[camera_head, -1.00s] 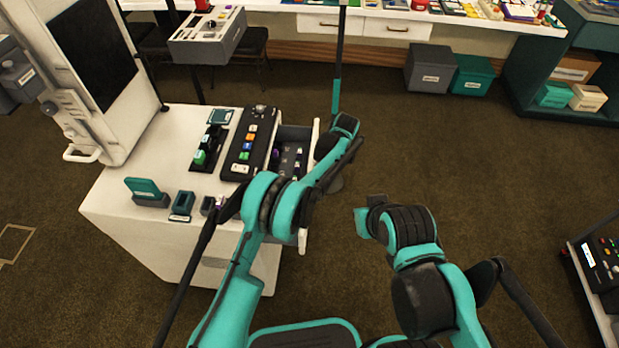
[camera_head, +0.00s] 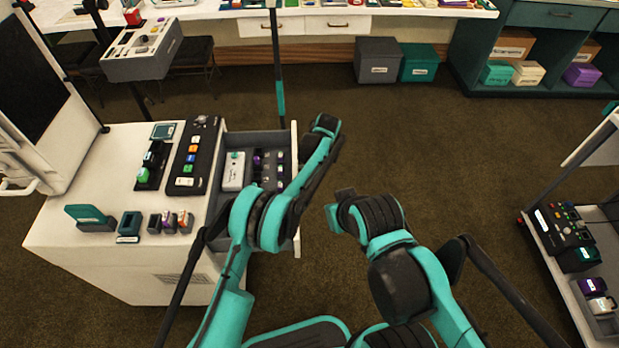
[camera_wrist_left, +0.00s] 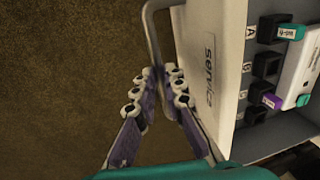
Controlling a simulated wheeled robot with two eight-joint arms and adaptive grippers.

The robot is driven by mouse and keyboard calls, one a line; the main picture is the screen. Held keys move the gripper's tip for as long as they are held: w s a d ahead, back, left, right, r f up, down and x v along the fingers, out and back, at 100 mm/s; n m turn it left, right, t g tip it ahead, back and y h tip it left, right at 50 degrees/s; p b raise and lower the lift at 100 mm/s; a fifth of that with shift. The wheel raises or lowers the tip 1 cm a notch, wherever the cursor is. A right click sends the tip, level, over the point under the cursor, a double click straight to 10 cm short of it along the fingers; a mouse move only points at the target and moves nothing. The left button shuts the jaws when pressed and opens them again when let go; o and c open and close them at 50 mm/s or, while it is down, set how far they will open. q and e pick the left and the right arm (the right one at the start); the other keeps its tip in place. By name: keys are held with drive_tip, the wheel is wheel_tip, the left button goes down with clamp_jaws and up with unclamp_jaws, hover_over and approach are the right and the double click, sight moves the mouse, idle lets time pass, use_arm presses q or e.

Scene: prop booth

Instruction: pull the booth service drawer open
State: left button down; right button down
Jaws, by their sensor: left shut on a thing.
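The service drawer (camera_head: 295,140) stands well out from the right side of the white booth counter (camera_head: 70,240). Its inside shows a white box (camera_head: 233,172) and several small dark items. In the left wrist view the drawer's pale front (camera_wrist_left: 215,30) carries the word "service", and a bar handle (camera_wrist_left: 150,28) stands out from it. My left gripper (camera_wrist_left: 158,82) is shut on this handle, with its fingers on either side of the bar. In the head view my left arm covers part of the drawer, and the gripper is hidden. My right gripper does not show.
A black button panel (camera_head: 194,155) and small holders (camera_head: 130,226) sit on the counter. A cart (camera_head: 570,275) with small goods stands at the right. Grey (camera_head: 378,60) and teal bins (camera_head: 419,62) stand at the back. The floor right of the drawer is open.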

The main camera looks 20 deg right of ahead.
use_arm(q)
drive_tip(key=c, duration=1.6)
unclamp_jaws()
drive_tip(key=r, duration=0.4)
drive_tip(key=d+r, duration=0.1)
drive_tip(key=r, duration=0.2)
drive_tip(key=d+r, duration=0.1)
drive_tip(key=r, duration=0.3)
drive_tip(key=shift+s+d+r, duration=0.1)
drive_tip(key=shift+s+r, duration=0.15)
drive_tip(key=shift+r, duration=0.1)
